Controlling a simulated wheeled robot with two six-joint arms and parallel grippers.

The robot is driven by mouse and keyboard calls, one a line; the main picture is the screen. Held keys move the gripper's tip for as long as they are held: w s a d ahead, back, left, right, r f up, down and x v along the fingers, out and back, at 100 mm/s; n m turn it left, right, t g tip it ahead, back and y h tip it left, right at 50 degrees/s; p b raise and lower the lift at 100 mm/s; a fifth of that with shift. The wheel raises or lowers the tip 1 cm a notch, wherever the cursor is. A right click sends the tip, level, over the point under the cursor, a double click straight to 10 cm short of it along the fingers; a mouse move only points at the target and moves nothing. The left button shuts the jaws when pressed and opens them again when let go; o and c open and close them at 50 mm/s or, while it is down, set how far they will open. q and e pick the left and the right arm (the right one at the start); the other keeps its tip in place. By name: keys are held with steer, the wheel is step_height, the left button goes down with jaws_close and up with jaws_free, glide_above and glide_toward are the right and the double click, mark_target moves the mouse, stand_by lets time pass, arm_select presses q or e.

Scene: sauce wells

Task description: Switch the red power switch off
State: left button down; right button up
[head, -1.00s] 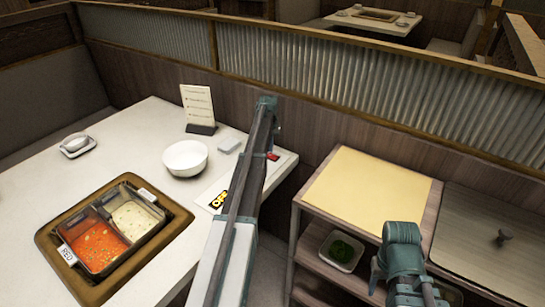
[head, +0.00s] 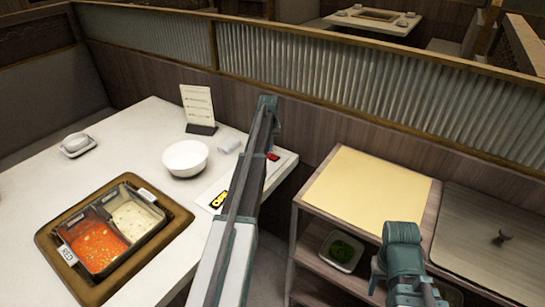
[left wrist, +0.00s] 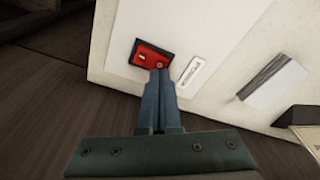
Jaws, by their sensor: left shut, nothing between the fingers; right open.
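The red power switch (head: 273,156) sits in a dark frame on the white table, near its right end, partly behind my left arm in the head view. In the left wrist view the red switch (left wrist: 148,56) has a small pale mark; I cannot tell its on or off position. My left gripper (left wrist: 158,73) is shut and empty, its tips at the switch's lower right edge in that view. I cannot tell touching from hovering just above. In the head view its fingers are hidden behind the arm. My right gripper (head: 412,291) is open, low at the bottom edge, over the wooden shelf.
A small white label plate (left wrist: 192,70) lies beside the switch. On the table (head: 122,130) are a white bowl (head: 185,157), a menu stand (head: 198,107) and a sunken two-part pot (head: 120,226). A wooden shelf unit (head: 372,185) stands right; a partition runs behind.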

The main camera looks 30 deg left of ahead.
mark_target(270, 155)
arm_select(q)
steer(key=shift+f+b, duration=0.9)
stand_by(0.5)
steer(key=shift+r, duration=0.15)
step_height(270, 155, up, 7)
steer(key=p, duration=0.7)
steer(key=shift+s, duration=0.1)
stand_by(0.5)
